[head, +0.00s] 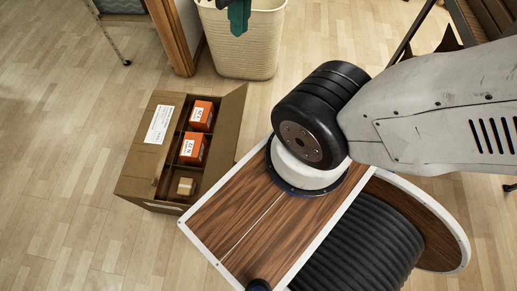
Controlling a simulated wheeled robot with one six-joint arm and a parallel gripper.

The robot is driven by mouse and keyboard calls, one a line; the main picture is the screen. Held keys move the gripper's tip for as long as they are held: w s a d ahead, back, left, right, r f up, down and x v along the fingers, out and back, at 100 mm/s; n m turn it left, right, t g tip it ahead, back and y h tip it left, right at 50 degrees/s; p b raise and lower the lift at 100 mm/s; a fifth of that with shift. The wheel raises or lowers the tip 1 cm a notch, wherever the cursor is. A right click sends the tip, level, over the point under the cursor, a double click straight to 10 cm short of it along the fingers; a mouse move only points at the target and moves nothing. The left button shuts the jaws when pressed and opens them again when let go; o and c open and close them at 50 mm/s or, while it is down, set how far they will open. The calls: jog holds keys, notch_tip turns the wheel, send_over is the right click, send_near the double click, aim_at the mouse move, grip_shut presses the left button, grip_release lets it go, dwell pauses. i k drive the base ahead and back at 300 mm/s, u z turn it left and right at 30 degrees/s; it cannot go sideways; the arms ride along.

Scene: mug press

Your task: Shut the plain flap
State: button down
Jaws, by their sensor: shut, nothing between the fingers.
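An open cardboard box (164,206) stands on the floor left of centre. Its plain flap (228,125) is on the right side, raised and leaning outward, with no label showing. The other flap (145,160), on the left, carries a white label (159,124) and lies about flat over the left part of the box. Through the opening I see two orange cartons, one (201,115) behind the other (193,149), and a small brown carton (186,187). My gripper is not in view; only my grey arm link and black joint show, right of the box.
A cream bin (241,45) stands behind the box, with a teal item (239,17) at its top. A wooden furniture edge (172,35) is behind the box. The floor (60,150) to the left is clear. My wood-topped base is close to the box's right side.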

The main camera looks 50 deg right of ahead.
aim_at(222, 155)
jog(key=k, duration=0.95)
jog(key=u, duration=1.05)
